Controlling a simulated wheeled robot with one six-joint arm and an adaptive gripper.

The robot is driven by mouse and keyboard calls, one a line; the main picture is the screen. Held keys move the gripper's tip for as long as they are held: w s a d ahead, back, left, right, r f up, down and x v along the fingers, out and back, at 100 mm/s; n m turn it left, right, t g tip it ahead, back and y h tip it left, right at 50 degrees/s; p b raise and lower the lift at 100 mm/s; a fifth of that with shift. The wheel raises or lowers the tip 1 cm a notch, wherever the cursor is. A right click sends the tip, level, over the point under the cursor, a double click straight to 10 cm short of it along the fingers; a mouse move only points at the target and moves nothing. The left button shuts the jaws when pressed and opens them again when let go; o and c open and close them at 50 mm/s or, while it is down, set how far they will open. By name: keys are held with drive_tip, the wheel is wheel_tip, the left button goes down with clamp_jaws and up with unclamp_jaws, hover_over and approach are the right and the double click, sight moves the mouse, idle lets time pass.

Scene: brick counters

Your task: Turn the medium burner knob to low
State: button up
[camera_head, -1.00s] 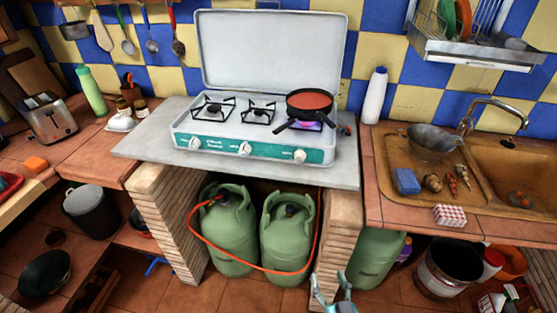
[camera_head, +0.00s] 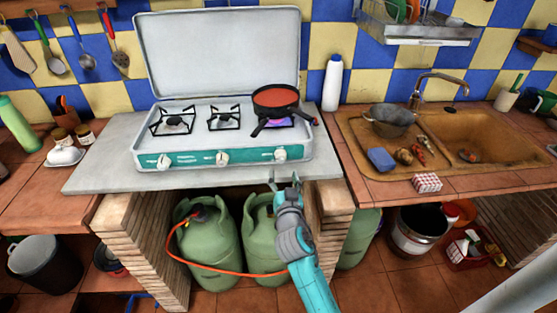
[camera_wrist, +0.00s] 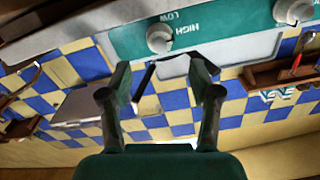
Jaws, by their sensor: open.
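The white camping stove (camera_head: 150,143) stands on the grey counter with its lid up. Its teal front panel carries a left knob (camera_head: 163,160), a middle knob (camera_head: 222,157) and a right knob (camera_head: 280,154). I cannot tell which one is the medium burner's. My gripper (camera_head: 285,181) is open and empty, just in front of and below the right knob. In the wrist view, one white knob (camera_wrist: 158,38) lies beyond the open fingers, apart from them, near the words HIGH and LOW. Another knob (camera_wrist: 295,12) shows at the upper right.
A dark pan (camera_head: 275,97) with red contents sits on the right burner, over a violet glow. Its handles reach toward the front. The grey counter (camera_head: 105,175) has a front edge close to my gripper. Green gas bottles (camera_head: 207,250) with an orange hose stand below.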

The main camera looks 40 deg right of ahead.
sight(281, 162)
drive_tip(key=x, duration=0.8)
drive_tip(key=shift+d, duration=0.15)
drive_tip(key=c, duration=1.1)
